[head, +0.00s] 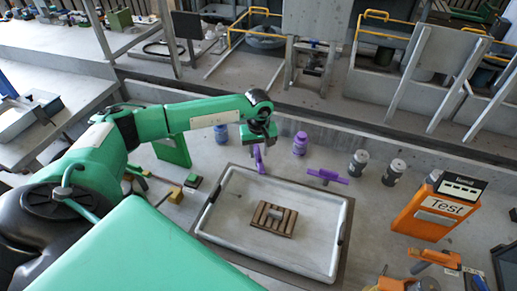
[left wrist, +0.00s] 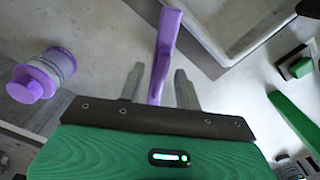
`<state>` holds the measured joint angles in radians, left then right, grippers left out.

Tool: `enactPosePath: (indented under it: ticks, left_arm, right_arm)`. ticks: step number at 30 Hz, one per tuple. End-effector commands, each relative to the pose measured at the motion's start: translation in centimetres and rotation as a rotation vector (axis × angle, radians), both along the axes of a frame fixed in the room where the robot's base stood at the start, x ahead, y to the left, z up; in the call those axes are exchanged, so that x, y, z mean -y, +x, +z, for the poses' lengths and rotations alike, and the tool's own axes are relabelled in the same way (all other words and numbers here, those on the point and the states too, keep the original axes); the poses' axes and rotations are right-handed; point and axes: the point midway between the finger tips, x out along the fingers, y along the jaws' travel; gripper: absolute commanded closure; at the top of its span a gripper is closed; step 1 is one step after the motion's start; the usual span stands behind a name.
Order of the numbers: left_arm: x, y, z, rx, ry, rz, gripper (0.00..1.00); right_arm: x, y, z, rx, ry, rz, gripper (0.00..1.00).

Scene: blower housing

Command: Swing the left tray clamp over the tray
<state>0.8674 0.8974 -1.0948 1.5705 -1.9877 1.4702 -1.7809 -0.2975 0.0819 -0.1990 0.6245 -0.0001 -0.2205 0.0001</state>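The left tray clamp is a purple lever (head: 258,159) at the far edge of the tray (head: 216,235), just below my left gripper (head: 261,143). In the left wrist view the purple lever (left wrist: 165,50) runs between the two grey fingers of my left gripper (left wrist: 159,82). The fingers stand apart with a visible gap on each side of the lever. The lever lies beside the tray rim (left wrist: 215,45) there, not over it. A second purple clamp (head: 327,176) stands at the far right of the tray. My right gripper does not show.
A brown slatted block (head: 274,219) lies in the tray. A purple bottle (head: 300,143) and two grey-and-white bottles (head: 358,162) stand behind it. An orange Test box (head: 432,212) is at the right. A small green-and-yellow block (head: 193,181) sits left of the tray.

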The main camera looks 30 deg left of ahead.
Motion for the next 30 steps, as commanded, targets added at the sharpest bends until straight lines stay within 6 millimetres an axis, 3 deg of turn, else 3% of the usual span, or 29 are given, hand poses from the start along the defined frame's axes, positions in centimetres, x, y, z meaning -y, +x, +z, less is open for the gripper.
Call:
enactPosePath:
  ticks: [6, 12, 22, 30]
  left_arm:
    - [0.0, 0.0, -0.1, 0.0, 0.0, 0.0, 0.66]
    - [0.0, 0.0, 0.0, 0.0, 0.0, 0.0, 1.0]
    - [0.0, 0.0, -0.1, 0.001, 0.001, -0.015, 1.0]
    - [-0.1, 0.1, -0.4, 0.002, 0.001, -0.138, 1.0]
  right_arm:
    - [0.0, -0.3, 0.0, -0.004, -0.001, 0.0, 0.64]
    - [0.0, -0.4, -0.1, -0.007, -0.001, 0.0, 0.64]
    - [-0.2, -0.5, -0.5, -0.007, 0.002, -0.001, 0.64]
    - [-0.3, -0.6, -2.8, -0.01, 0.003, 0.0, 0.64]
